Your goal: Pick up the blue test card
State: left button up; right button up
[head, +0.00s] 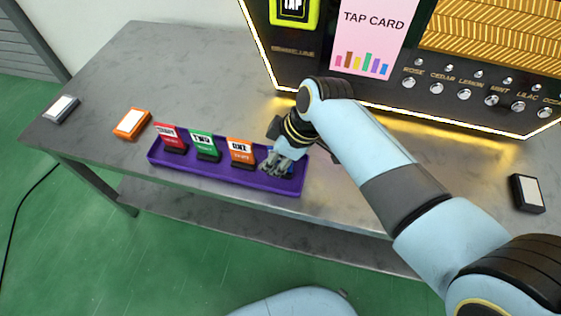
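A purple tray (215,178) lies along the table's front edge. In it stand a red card (169,137), a green card (204,146) and an orange card (241,152), each in a dark holder. At the tray's right end a small patch of blue (290,172) shows beside my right gripper's fingers; it looks like the blue test card, mostly hidden by the gripper. My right gripper (276,165) points down over this end of the tray. Whether its fingers are closed on the card cannot be made out. My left gripper is not in view.
A black vending machine (385,85) with a pink "TAP CARD" panel (368,35) and a row of buttons stands behind. An orange box (132,123) and a grey box (62,108) lie at the left, a black box (527,193) at the right. The table (190,70) is clear behind the tray.

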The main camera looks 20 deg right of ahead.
grip_shut()
jog(key=shift+r, duration=0.1)
